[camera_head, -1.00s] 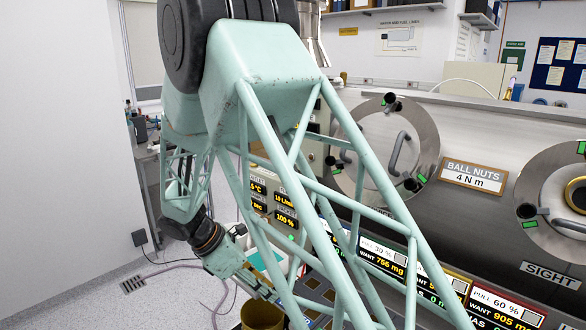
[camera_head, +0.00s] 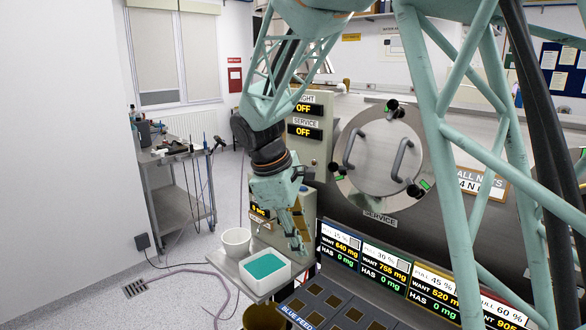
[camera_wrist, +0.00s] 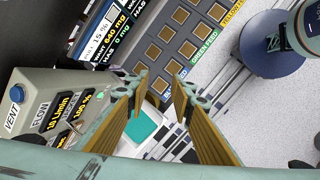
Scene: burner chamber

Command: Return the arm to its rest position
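My gripper (camera_head: 299,240) hangs from my pale green arm in the middle of the head view, in front of the control panel. It points down near the right side of a white tub (camera_head: 266,288) of teal liquid. In the wrist view my gripper (camera_wrist: 161,77) has its two brown-padded fingers spread apart with nothing between them. The tub (camera_wrist: 143,128) shows beyond the fingers there. A second part of my arm crosses the right side of the head view and hides part of the chamber.
A white bowl (camera_head: 236,240) stands beside the tub, and a brown bin (camera_head: 264,317) below. The feed panel (camera_head: 345,309) with square pockets lies at the front. The chamber's service door (camera_head: 383,155) is behind.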

